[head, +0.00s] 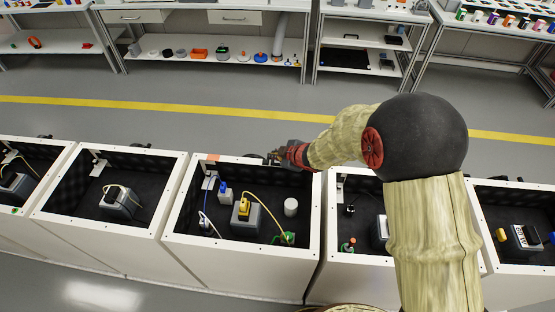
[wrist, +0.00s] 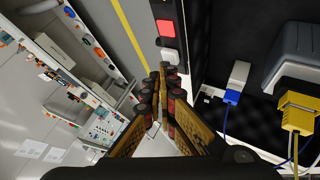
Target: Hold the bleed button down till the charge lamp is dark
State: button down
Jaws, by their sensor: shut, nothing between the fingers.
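My gripper (head: 275,157) is at the back rim of the middle open cabinet (head: 172,222) in the head view. In the wrist view my gripper (wrist: 158,72) has its fingers together and empty. No label is readable, so I cannot tell for certain which is the bleed button and which the charge lamp.
Inside the middle cabinet are a grey box (head: 248,224) with a yellow plug (head: 243,208), a blue-and-white connector (head: 225,193), a white cylinder (head: 291,207) and a green item (head: 285,238). Similar cabinets stand on both sides. Open floor with a yellow line (head: 190,109) lies behind.

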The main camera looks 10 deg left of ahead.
aim_at(276, 161)
jog(key=shift+f+b, duration=0.35)
jog(key=shift+f, duration=0.15)
dwell(3.0)
jog(key=shift+r, duration=0.15)
dwell(0.9)
jog(key=shift+r+p, duration=0.8)
jog(key=shift+p, duration=0.2)
notch_tip(276, 161, up, 5)
jog(key=p, duration=0.5)
